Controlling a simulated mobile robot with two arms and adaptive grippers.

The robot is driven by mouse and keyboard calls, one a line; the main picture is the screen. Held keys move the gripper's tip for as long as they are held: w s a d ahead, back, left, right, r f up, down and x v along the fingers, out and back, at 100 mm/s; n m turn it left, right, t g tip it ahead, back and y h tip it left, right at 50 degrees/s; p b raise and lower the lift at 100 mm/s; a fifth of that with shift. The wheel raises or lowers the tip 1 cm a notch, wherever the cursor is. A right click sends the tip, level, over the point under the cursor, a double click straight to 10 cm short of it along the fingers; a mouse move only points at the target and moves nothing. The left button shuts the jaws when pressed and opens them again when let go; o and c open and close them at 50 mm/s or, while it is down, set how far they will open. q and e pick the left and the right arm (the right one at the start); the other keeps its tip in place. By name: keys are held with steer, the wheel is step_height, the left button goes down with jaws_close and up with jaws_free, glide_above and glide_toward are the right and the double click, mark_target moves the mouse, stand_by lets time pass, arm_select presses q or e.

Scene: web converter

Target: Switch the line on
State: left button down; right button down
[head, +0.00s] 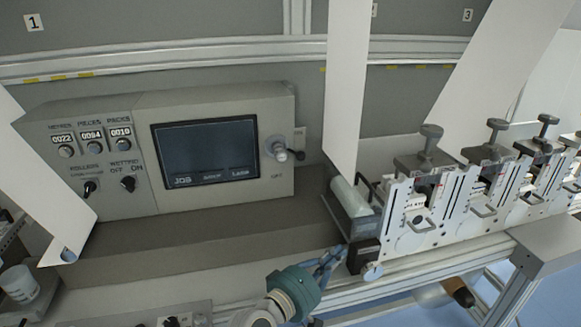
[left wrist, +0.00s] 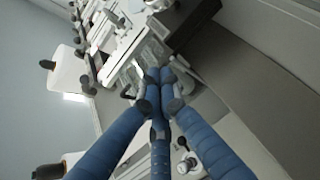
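A grey control panel (head: 115,190) stands at the left of the head view. It has several counters on top, a ROLLERS switch (head: 90,187) and a switch marked WETTING OFF/ON (head: 127,172).
A row of metal clamp units (head: 430,205) with dark knobs runs right along a rail. A white web (head: 347,80) hangs between panel and units; another sheet (head: 45,190) crosses the panel's left edge. A white cup (head: 20,283) is at lower left. The grey ledge (head: 180,240) below the panel is bare.

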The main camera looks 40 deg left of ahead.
arm_select(q)
steer(key=a+r+n+y, duration=0.2)
steer(key=a+n+y, duration=0.2)
steer(key=a+n, duration=0.2)
steer(key=a+r+n+y, duration=0.2)
steer(key=a+n+y, duration=0.2)
steer(key=a+n, duration=0.2)
steer(key=w+a+r+n+y, duration=0.1)
steer(key=a+r+n+y, duration=0.1)
steer(key=a+n+y, duration=0.2)
steer(key=shift+a+r+n+t+y, duration=0.2)
steer(key=shift+a+n, duration=0.25)
steer(key=shift+a, duration=0.4)
steer(key=shift+a+r+n+t+y, duration=0.1)
steer(key=shift+a+n+t+y, duration=0.1)
steer(key=shift+a+n, duration=0.45)
steer(key=w+a+r+p, duration=0.2)
steer(key=w+r+p, duration=0.2)
steer(key=w, duration=0.6)
steer(key=shift+r+m, duration=0.2)
steer(key=shift+m, duration=0.1)
steer(key=shift+a+h, duration=0.15)
steer(key=shift+h, duration=0.15)
steer(key=shift+f, duration=0.1)
